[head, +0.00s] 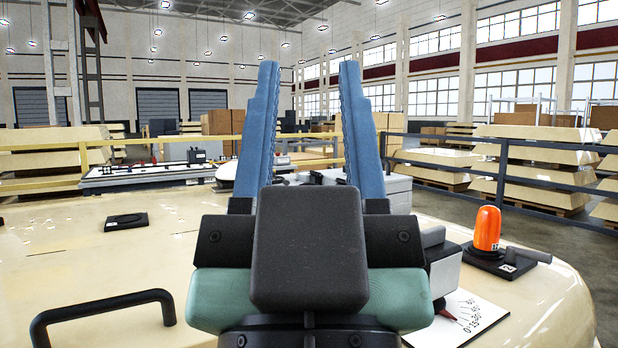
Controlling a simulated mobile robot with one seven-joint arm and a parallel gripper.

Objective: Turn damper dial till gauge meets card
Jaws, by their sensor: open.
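My gripper (308,68) is in the middle of the head view, with its two blue fingers upright, apart and empty. Right of my gripper, a white scale plate (474,322) printed with numbers up to 60 lies on the cream surface. A small red pointer (447,315) is over the plate's left part. A grey and black box (440,262) stands beside the plate, partly hidden by my gripper. I cannot make out which part is the damper dial, and I cannot pick out a card for certain. My gripper hides the middle of the surface.
An orange cylinder (487,228) stands on a black base (492,262) with a grey lever at right. A black handle (102,314) rises at the lower left. A flat black plate (126,222) lies further back. The cream surface (60,255) between them is clear.

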